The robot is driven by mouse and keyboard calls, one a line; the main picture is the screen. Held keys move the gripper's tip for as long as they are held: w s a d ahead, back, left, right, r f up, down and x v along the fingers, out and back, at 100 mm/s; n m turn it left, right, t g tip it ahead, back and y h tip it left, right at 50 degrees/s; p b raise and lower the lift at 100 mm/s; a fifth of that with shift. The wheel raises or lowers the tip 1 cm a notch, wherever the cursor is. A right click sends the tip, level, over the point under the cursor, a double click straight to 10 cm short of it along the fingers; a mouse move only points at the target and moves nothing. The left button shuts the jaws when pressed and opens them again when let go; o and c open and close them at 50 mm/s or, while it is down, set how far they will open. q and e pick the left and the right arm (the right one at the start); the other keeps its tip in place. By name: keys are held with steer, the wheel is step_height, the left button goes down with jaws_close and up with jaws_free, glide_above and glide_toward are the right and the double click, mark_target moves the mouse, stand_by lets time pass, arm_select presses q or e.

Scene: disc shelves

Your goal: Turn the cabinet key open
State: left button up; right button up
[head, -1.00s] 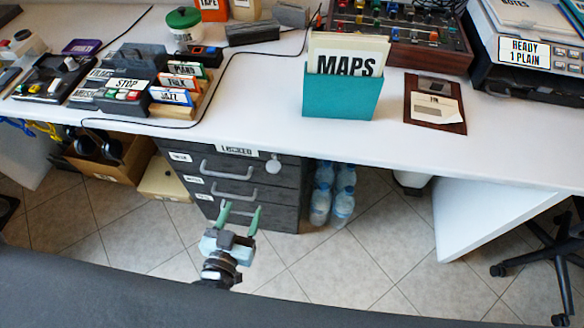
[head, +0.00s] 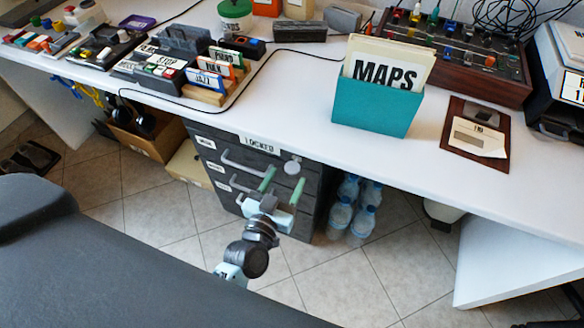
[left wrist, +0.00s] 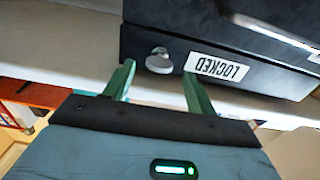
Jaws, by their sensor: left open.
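The dark drawer cabinet (head: 310,200) stands under the white desk, with a white LOCKED label (head: 260,144) at its top. The pale round key (head: 292,167) is at the cabinet's upper right; in the left wrist view the key (left wrist: 160,61) sits beside the LOCKED label (left wrist: 217,68). My left gripper (head: 283,179) is open, its green fingers pointing at the cabinet front just below the key. In the left wrist view, the left gripper (left wrist: 158,72) has a fingertip to each side of the key, apparently not touching it. My right gripper is not in view.
The white desk (head: 290,105) overhangs the cabinet. Water bottles (head: 352,205) stand on the floor to its right, and a cardboard box (head: 150,135) lies to its left. Drawer handles (head: 240,165) stick out of the cabinet front. A teal MAPS holder (head: 375,105) stands on the desk.

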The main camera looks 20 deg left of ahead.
mark_target(290, 173)
arm_select(q)
steer(key=shift+w+d, duration=0.1)
steer(key=shift+w, duration=2.1)
steer(key=c, duration=1)
